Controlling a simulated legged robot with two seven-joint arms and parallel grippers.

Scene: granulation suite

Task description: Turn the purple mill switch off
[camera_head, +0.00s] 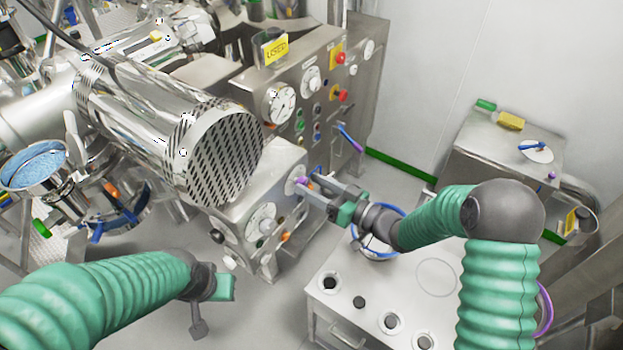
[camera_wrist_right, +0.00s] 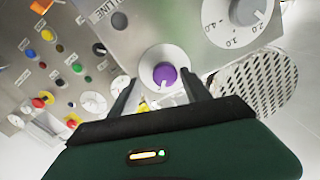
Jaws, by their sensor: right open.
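The purple mill switch (camera_wrist_right: 165,74) is a round knob on a white dial on the steel panel. In the head view the purple switch (camera_head: 299,182) shows small and partly covered by my right gripper (camera_head: 312,192). In the right wrist view my right gripper (camera_wrist_right: 155,86) is open, its two fingers reaching toward the panel on either side of the purple knob. I cannot tell whether they touch it. My left gripper (camera_head: 213,288) hangs low at the front left, away from the panel. Its fingers are not clear.
A large white numbered dial (camera_wrist_right: 240,17) sits close to the purple switch. Coloured buttons and gauges fill the panel on the other side. A perforated motor housing (camera_head: 222,155) overhangs the panel's left. A white table (camera_head: 435,277) stands below my right arm.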

